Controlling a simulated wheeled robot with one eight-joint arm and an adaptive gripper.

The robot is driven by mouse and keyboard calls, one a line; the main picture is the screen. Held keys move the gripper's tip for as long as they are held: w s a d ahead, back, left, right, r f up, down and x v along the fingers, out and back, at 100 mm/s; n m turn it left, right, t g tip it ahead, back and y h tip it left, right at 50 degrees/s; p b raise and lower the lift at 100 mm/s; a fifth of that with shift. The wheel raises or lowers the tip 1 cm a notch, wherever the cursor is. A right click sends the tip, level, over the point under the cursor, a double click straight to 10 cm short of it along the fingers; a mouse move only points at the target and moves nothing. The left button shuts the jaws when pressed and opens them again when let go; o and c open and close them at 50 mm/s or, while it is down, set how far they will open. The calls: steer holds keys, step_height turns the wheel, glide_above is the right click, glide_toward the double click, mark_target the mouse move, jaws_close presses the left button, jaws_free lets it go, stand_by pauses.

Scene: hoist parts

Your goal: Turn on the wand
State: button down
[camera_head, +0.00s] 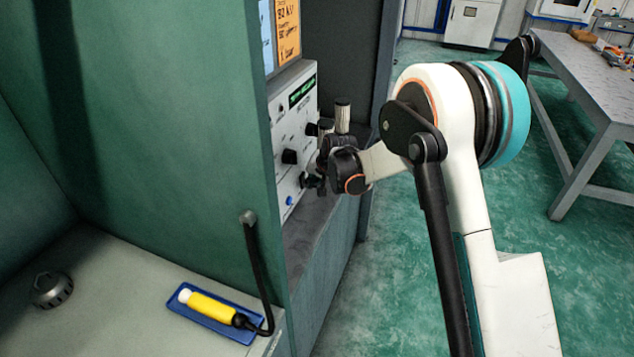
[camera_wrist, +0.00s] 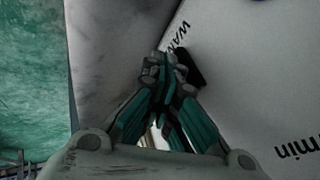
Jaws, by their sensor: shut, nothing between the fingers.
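The yellow wand (camera_head: 208,306) lies in a blue tray (camera_head: 180,307) on the ledge at the lower left, with a black cable running up to the green wall. The white control panel (camera_head: 290,135) with several black knobs is at centre; it also fills the right of the wrist view (camera_wrist: 245,60). My gripper (camera_wrist: 166,72) is shut and empty, its fingertips close beside a black knob or switch (camera_wrist: 189,66) near lettering that starts "WAN". I cannot tell whether they touch. In the head view my wrist partly hides the lower panel, and the fingertips are hard to make out.
A green cabinet wall (camera_head: 150,120) stands left of the panel. A grey shelf edge (camera_head: 310,225) runs below the panel. A grey workbench (camera_head: 590,80) stands at the right, with open green floor (camera_head: 530,215) between.

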steer(key=shift+w+a+f, duration=0.1)
steer(key=shift+a+f, duration=0.15)
steer(key=shift+a, duration=0.1)
steer(key=shift+f, duration=0.25)
steer(key=shift+r, duration=0.25)
